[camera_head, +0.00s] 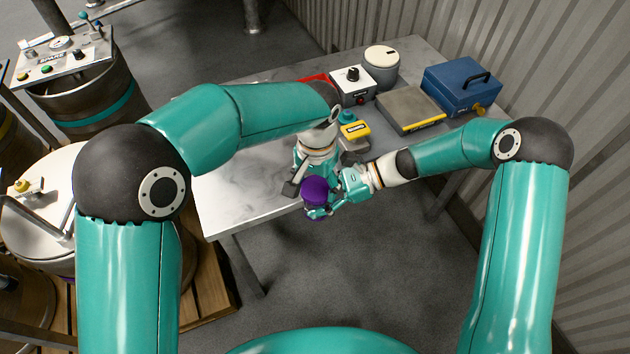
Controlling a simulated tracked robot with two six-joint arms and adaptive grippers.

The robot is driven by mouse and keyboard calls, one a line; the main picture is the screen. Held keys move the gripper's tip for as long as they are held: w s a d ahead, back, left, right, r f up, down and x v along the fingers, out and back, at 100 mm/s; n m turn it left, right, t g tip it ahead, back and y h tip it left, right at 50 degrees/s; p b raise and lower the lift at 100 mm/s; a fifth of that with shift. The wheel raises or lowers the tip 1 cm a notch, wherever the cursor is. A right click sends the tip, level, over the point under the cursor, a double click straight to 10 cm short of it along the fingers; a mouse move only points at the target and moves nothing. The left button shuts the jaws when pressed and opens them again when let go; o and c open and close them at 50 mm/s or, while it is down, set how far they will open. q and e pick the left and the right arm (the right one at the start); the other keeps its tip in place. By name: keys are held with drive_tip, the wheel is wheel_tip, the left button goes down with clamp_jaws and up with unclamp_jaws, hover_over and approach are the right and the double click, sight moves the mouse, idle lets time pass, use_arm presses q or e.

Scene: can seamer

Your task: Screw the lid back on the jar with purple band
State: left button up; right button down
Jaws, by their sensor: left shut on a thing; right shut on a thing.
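The jar with the purple band (314,188) is held up near the front edge of the table, and its purple part shows between my two grippers. My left gripper (303,183) comes down from above and is shut at the upper part of it. My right gripper (322,208) reaches in from the right and is shut around it lower down. The lid cannot be made out as a separate part at this size. The fingers hide much of the jar, so I cannot tell how the lid sits.
On the marble-topped table (235,200) stand a blue case (460,88), a flat scale (410,110), a white control box (352,86), a round white container (381,66) and a small yellow-fronted device (355,130). The table's front left is clear. Drums (75,95) stand at left.

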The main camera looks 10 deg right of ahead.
use_arm(q)
drive_tip(key=m, duration=0.4)
drive_tip(key=shift+m, duration=0.3)
drive_tip(key=m, duration=0.6)
drive_tip(key=shift+w+a+m, duration=0.1)
drive_tip(key=shift+m, duration=0.2)
drive_tip(key=m, duration=1)
drive_tip(key=shift+m, duration=0.4)
drive_tip(key=m, duration=0.6)
drive_tip(key=shift+w, duration=0.1)
drive_tip(key=m, duration=0.6)
